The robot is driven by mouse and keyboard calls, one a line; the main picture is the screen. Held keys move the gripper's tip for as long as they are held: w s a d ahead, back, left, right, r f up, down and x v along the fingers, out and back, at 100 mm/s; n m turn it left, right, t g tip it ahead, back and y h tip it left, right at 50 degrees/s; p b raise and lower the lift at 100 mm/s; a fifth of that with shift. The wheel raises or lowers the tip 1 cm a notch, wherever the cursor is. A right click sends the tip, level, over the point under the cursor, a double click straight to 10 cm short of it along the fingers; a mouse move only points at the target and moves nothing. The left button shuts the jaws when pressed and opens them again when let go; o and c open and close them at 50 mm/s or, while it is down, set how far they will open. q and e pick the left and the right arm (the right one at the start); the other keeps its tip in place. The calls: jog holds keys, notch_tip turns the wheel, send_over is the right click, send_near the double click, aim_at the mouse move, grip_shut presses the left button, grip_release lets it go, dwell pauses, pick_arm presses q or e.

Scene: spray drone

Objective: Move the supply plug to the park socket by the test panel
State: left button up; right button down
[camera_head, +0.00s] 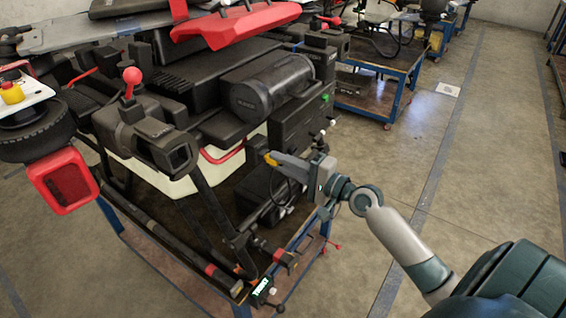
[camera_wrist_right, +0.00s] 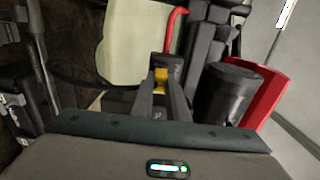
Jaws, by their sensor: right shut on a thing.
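My right gripper (camera_head: 272,160) is at the right side of the black drone (camera_head: 215,90), in front of its pale tank (camera_head: 190,180). It is shut on a small part with a yellow end, which I take for the supply plug (camera_head: 269,157). In the right wrist view the plug's yellow part (camera_wrist_right: 161,75) sits between the fingertips of the right gripper (camera_wrist_right: 163,88), near the pale tank and a red bar. The fingers hide much of the plug. I cannot clearly make out the park socket or the test panel. My left gripper is not in view.
The drone stands on a blue-framed cart (camera_head: 318,240). A black cylinder (camera_head: 265,88) and a dark box with a green button (camera_head: 325,97) are above and behind the gripper. A small green display (camera_head: 262,286) is at the cart's near corner. Floor is clear at right.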

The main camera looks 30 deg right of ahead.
jog(key=shift+w+a, duration=0.15)
jog(key=shift+w, duration=0.2)
jog(key=c, duration=1.6)
grip_release()
jog(key=shift+c, duration=0.2)
jog(key=shift+s, duration=0.1)
jog(key=b+v, duration=0.8)
jog(key=v, duration=0.9)
jog(key=shift+f, duration=0.1)
